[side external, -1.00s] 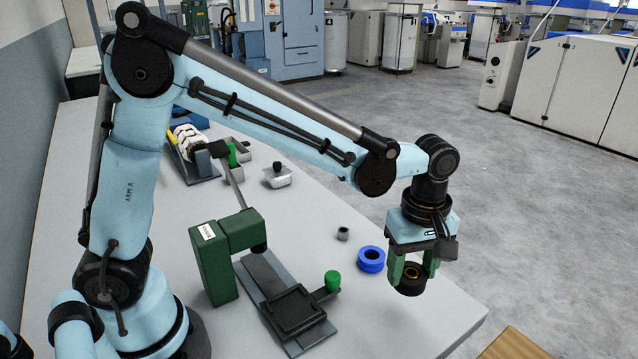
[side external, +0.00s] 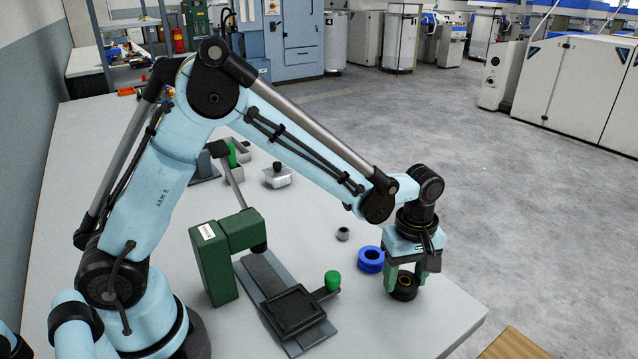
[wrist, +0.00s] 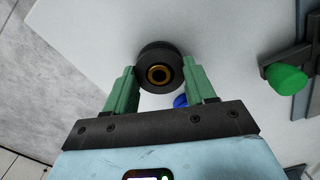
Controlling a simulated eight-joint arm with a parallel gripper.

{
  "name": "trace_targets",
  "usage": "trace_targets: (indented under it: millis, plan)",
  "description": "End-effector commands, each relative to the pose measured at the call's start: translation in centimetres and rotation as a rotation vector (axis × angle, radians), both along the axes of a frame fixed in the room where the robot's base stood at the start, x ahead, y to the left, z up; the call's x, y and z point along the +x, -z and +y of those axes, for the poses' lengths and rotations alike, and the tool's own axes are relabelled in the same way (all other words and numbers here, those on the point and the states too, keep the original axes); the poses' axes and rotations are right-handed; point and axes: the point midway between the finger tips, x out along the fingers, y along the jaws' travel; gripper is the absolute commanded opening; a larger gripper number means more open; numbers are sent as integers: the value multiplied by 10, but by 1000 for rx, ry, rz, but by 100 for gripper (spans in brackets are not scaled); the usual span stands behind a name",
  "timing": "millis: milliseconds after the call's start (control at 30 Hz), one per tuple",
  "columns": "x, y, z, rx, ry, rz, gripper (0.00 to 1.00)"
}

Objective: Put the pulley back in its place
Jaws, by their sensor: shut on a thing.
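The pulley, a black wheel with a brass-coloured bore (side external: 404,293), is between the green fingers of my gripper (side external: 405,277). My gripper is shut on it. In the wrist view the pulley (wrist: 158,52) sits between the fingertips (wrist: 161,76), with its bore facing the camera. It is low over the right front part of the grey table (side external: 400,325). I cannot tell whether it touches the tabletop. No marked place for the pulley can be made out.
A blue ring (side external: 370,260) lies just left of my gripper, with a small grey cylinder (side external: 343,234) behind it. A green press (side external: 212,262) and a dark plate fixture with a green knob (side external: 332,280) stand further left. The table's right edge is near.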

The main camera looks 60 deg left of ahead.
Motion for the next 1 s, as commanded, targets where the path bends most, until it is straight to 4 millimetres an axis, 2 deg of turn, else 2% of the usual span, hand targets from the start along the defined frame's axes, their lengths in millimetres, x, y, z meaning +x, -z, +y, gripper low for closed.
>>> trace_targets:
  millis: [133, 167, 300, 333, 600, 733, 867, 1000]
  plan:
    - [0, 3, 0, 0, 0, 0, 13]
    - [0, 4, 0, 0, 0, 0, 56]
    - [0, 3, 0, 0, 0, 0, 78]
    - [0, 3, 0, 0, 0, 0, 80]
    - [0, 3, 0, 0, 0, 0, 80]
    - [0, -5, 0, 0, 0, 0, 80]
    - [0, -23, 0, 0, 0, 0, 80]
    - [0, -50, 0, 0, 0, 1, 80]
